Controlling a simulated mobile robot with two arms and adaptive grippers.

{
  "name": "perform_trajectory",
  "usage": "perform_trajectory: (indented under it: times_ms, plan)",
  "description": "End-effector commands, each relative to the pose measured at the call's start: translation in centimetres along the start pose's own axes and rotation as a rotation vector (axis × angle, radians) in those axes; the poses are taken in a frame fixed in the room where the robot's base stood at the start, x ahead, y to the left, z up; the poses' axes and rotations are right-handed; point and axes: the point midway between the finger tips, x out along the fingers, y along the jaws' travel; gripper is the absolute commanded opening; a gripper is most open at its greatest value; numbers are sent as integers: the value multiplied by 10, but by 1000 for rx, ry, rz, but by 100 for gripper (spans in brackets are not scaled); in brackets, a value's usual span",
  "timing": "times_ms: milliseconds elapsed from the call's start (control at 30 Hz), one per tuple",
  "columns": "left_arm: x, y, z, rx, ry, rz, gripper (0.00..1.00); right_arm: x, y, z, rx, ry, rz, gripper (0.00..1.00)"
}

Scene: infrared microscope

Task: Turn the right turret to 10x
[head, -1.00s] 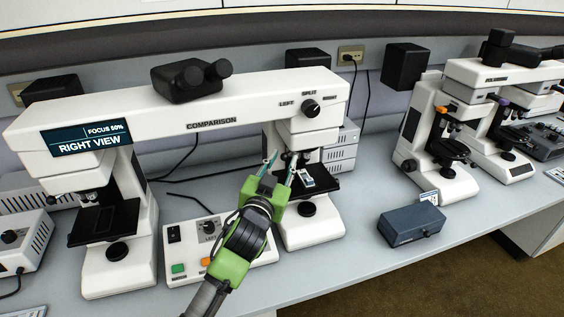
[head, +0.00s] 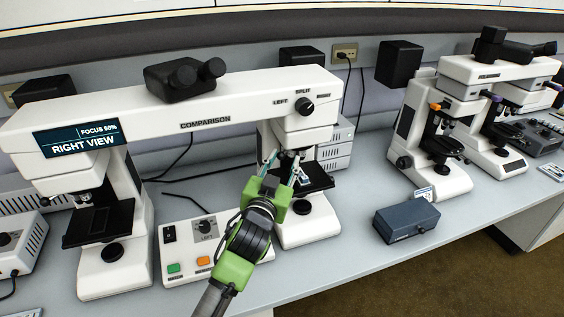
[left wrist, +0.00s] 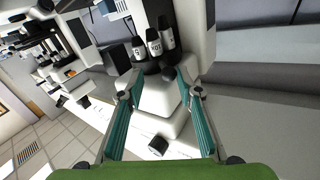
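The comparison microscope (head: 205,110) has a left and a right stand under one bridge. Its display (head: 80,138) reads "RIGHT VIEW" and "FOCUS 50%". The right turret (head: 290,153) is partly hidden behind my left gripper (head: 281,160). In the left wrist view, several dark objectives with white labels (left wrist: 154,45) hang just beyond the fingertips; the labels are too small to read surely. My left gripper (left wrist: 153,85) is open, with its teal fingers apart and nothing between them. The right stage (head: 317,176) carries a slide. My right gripper is not in view.
A control box (head: 190,232) with green and orange buttons stands between the two stands, below my left arm. A dark blue box (head: 406,222) lies at the right. Other microscopes (head: 435,135) stand further right.

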Motion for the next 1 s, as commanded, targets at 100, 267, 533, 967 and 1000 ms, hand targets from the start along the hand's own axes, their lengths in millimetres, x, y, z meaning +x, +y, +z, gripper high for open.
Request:
perform_trajectory:
  times_ms: [100,267,533,967,1000]
  plan:
    - [0,0,0,0,0,0,32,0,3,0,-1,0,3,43]
    - [-10,0,1,0,0,0,32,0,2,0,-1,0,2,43]
    - [-58,0,2,-2,-2,0,32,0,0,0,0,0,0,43]
    - [-117,1,0,1,-1,1,32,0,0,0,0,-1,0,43]
    - [-119,1,1,1,-1,1,32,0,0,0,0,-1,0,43]
